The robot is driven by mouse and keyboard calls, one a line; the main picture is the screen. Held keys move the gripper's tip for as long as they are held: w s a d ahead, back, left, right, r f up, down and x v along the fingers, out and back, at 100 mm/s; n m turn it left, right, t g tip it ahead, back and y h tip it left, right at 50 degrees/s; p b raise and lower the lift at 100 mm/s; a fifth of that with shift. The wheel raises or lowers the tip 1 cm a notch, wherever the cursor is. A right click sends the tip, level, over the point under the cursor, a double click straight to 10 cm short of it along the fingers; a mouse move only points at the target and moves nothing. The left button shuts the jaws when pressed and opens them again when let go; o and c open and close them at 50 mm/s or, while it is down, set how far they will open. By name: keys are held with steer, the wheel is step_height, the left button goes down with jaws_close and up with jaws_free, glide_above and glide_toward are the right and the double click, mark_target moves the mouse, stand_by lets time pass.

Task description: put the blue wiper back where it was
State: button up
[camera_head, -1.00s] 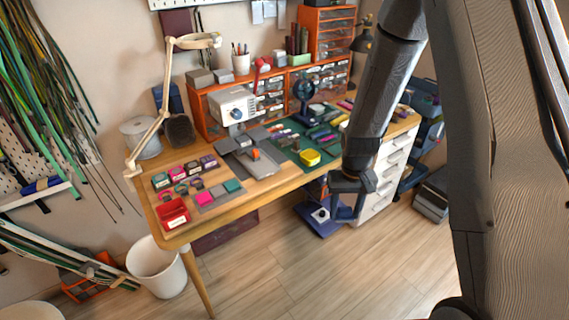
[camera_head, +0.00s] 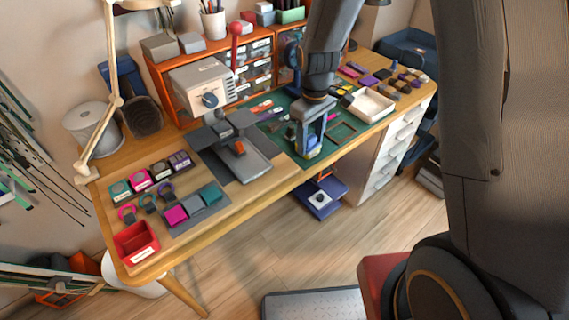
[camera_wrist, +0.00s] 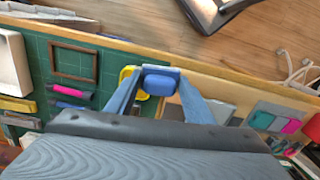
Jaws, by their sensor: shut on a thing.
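The blue wiper (camera_wrist: 159,84) is held between the two fingers of my gripper in the wrist view, its rounded blue block facing the camera. In the head view my gripper (camera_head: 308,146) hangs over the front part of the green cutting mat (camera_head: 277,132), close to the table's front edge. The wiper is hard to tell apart from the bluish fingers there. In the wrist view a yellow thing (camera_wrist: 127,73) shows just left of the wiper, partly hidden by a finger.
A brown frame (camera_wrist: 75,61) and a pale tray (camera_wrist: 10,62) lie on the mat side. A grey machine (camera_head: 232,150) stands left of my gripper in the head view. A red bin (camera_head: 136,243) sits at the table's left corner.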

mark_target(285, 164)
steer(key=a+r+n+b, duration=0.2)
steer(key=a+r+n, duration=0.2)
steer(key=a+n, duration=0.35)
steer(key=shift+s+d+f+p, duration=0.1)
steer(key=shift+f+p, duration=0.2)
steer(key=shift+f, duration=1.3)
steer(key=shift+s+a+f+p, duration=0.15)
steer(key=shift+f+p, duration=0.2)
steer(key=shift+f, duration=1.3)
steer(key=shift+s+d+f+p, duration=0.15)
steer(key=shift+f+p, duration=0.15)
steer(key=shift+f, duration=1.3)
steer(key=shift+f, duration=0.1)
steer(key=o, duration=1)
steer(key=shift+w, duration=0.1)
